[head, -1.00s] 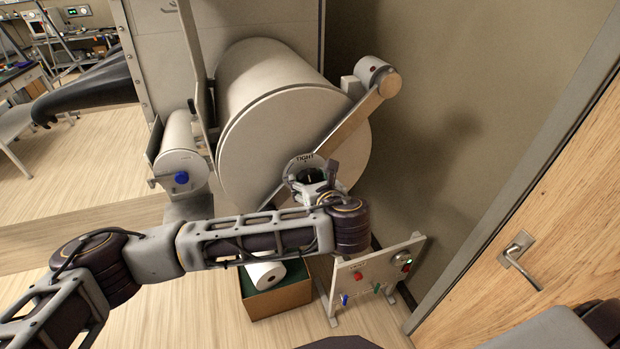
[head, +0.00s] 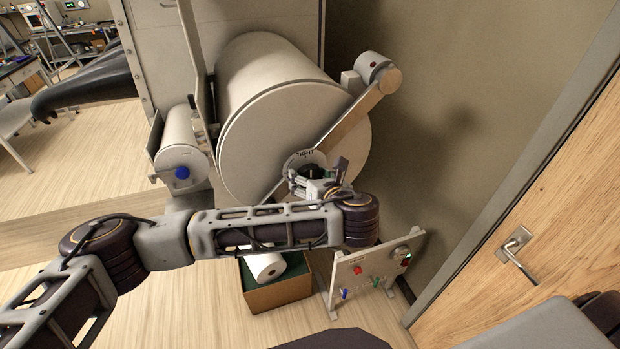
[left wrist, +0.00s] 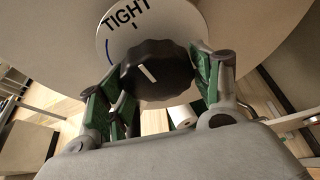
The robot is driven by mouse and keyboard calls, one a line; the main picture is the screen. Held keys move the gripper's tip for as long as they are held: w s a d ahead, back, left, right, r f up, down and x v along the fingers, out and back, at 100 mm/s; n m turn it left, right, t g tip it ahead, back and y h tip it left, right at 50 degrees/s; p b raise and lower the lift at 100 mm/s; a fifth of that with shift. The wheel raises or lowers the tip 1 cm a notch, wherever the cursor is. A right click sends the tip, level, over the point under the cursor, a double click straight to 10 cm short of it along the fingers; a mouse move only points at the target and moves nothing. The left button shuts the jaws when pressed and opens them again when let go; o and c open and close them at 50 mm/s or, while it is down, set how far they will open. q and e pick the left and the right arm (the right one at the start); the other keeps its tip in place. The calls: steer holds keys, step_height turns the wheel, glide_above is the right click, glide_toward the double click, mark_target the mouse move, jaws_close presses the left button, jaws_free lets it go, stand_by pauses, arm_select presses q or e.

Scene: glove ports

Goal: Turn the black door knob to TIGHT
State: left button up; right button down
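The black knob (head: 311,171) sits at the centre of a pale dial on the large drum's front face. In the left wrist view the knob (left wrist: 157,72) carries a white line pointing up and left. The word TIGHT and a short tick stand above it on the dial (left wrist: 125,30), with a blue arc to the left. My left gripper (head: 315,182) is at the knob. In the left wrist view its green-padded fingers (left wrist: 161,65) stand on both sides of the knob, very close; I cannot tell whether they press on it. My right gripper is out of view.
A lever arm (head: 360,108) slopes up right from the dial. A smaller cylinder with a blue knob (head: 182,173) is at left. Below are an open box (head: 280,297) holding a white roll and a small control panel (head: 375,272). A wooden door (head: 540,210) stands at right.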

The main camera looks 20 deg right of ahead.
mark_target(313, 178)
arm_select(q)
steer(key=shift+o, duration=1.1)
steer(key=shift+r, duration=0.1)
steer(key=shift+d+v, duration=0.15)
steer(key=shift+v, duration=1.3)
steer(key=shift+d+v, duration=0.1)
steer(key=shift+v, duration=1.35)
steer(key=shift+s+d+r, duration=0.1)
steer(key=shift+s+r, duration=0.15)
steer(key=shift+s, duration=0.05)
steer(key=shift+s+a, duration=0.3)
steer(key=shift+s, duration=0.15)
steer(key=shift+s, duration=0.1)
